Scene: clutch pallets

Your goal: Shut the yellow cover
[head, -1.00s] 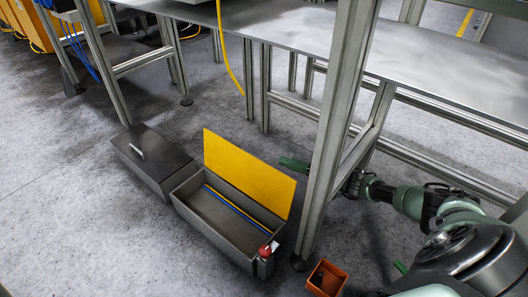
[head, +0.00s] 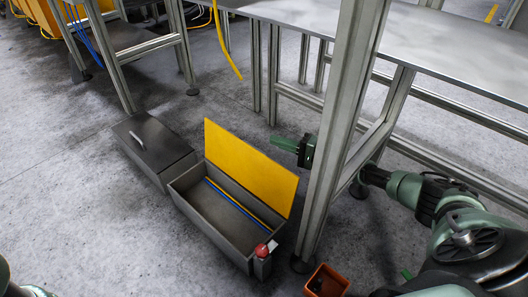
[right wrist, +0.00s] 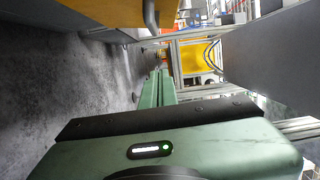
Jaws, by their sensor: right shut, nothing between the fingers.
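The yellow cover (head: 250,168) stands raised, tilted back, along the far long edge of an open grey box (head: 213,222) on the floor. Blue and yellow rods lie inside the box. My right gripper (head: 275,141) is shut and empty. In the head view it shows just right of the cover's upper edge, pointing left, with a visible gap. The post hides part of its arm. In the right wrist view its shut fingers (right wrist: 158,88) point away, and a yellow panel (right wrist: 108,11), seemingly the cover, shows at upper left. My left gripper is out of view.
A metal post (head: 340,130) of the steel table (head: 420,45) stands right of the box, in front of my right arm. A red knob (head: 262,250) sits at the box's near corner. An orange bin (head: 327,281) and a lidded dark box (head: 152,142) stand nearby.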

